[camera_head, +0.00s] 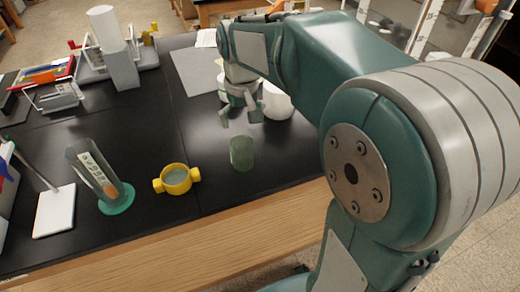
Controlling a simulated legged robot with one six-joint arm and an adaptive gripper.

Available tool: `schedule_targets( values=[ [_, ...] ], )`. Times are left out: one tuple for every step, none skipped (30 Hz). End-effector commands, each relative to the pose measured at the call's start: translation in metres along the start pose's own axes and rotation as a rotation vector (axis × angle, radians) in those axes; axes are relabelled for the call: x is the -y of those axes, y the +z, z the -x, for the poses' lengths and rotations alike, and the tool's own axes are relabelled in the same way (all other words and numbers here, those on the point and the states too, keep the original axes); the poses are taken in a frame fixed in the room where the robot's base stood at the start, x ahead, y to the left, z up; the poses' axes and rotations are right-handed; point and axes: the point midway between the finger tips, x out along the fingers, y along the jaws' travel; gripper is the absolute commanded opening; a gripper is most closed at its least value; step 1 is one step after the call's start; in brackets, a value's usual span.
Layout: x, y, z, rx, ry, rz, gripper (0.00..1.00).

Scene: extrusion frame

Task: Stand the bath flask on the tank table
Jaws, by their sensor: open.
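My gripper (241,118) points down over the black table, its two fingers apart and nothing visible between them. A small translucent green vessel (242,153) stands upright on the table just in front of the fingers, apart from them. A white rounded object (277,103) sits behind and to the right of the gripper, partly hidden by my arm. I cannot tell which of these, if either, is the bath flask. The black-topped table (150,130) has a wooden front edge; I cannot tell whether it is the tank table.
A yellow two-handled cup (176,179) and a clear cylinder on a green base (92,170) stand to the left. Further left is a stand with a white base (55,211). A grey device with a white cylinder (112,40) is behind. A grey mat (195,70) looks clear.

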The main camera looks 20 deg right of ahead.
Motion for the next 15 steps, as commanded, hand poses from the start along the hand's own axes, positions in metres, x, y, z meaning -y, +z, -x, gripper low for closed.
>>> schedule_targets(
  values=[
    [0.0,0.015,0.01,-0.036,0.0,0.0,1.0],
    [0.0,0.024,0.015,-0.055,0.0,0.0,1.0],
    [0.0,0.035,0.02,-0.083,0.0,0.0,1.0],
    [0.0,0.044,0.023,-0.102,0.0,0.0,1.0],
    [0.0,0.052,0.026,-0.121,0.0,0.0,1.0],
    [0.0,0.064,0.029,-0.147,0.0,0.0,1.0],
    [0.0,0.072,0.031,-0.166,0.0,0.0,1.0],
    [0.0,0.081,0.033,-0.186,0.0,0.0,1.0],
    [0.0,0.092,0.034,-0.21,0.0,0.0,1.0],
    [0.0,0.1,0.035,-0.23,0.0,0.0,1.0],
    [0.0,0.109,0.035,-0.25,-0.001,0.0,1.0],
    [0.0,0.12,0.035,-0.275,-0.001,0.0,1.0],
    [0.0,0.128,0.035,-0.294,-0.001,0.0,1.0],
    [0.0,0.136,0.034,-0.313,-0.001,0.0,1.0],
    [0.0,0.145,0.033,-0.338,-0.001,0.0,1.0]
  ],
)
